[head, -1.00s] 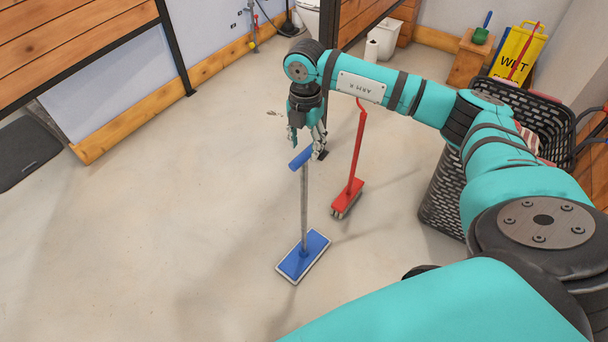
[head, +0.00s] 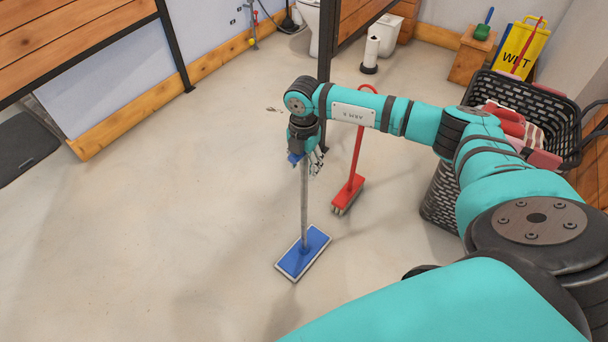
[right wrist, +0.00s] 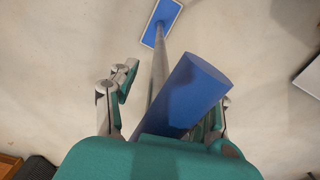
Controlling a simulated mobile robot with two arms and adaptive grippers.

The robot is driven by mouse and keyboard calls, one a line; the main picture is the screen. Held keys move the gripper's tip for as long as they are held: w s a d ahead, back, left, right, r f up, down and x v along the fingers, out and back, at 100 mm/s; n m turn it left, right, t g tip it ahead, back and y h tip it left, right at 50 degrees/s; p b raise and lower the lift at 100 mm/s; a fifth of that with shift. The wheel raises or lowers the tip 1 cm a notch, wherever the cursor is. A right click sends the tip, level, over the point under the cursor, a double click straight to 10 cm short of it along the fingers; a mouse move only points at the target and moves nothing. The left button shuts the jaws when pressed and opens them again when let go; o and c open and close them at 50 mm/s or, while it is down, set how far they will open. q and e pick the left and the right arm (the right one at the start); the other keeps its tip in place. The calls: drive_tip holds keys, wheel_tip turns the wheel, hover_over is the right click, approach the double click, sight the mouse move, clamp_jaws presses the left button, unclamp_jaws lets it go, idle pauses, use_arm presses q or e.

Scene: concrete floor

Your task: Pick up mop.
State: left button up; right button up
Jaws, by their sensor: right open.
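The mop stands upright on the floor, with a flat blue head (head: 303,252), a grey pole (head: 304,200) and a blue grip at the top. My right gripper (head: 306,160) is lowered over the top of the mop and hides most of its grip in the head view. In the right wrist view, the blue grip (right wrist: 192,92) lies between the spread fingers of my right gripper (right wrist: 165,105). The fingers are open and not closed on it. The mop's head also shows in the right wrist view (right wrist: 161,20). My left gripper is not in view.
A red broom (head: 348,192) stands just right of the mop, close to my right gripper. A black basket (head: 535,100) with red items is at the right. A yellow wet-floor sign (head: 523,48) stands behind it.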

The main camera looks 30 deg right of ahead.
drive_tip(key=shift+c, duration=0.3)
clamp_jaws()
drive_tip(key=shift+r, duration=0.15)
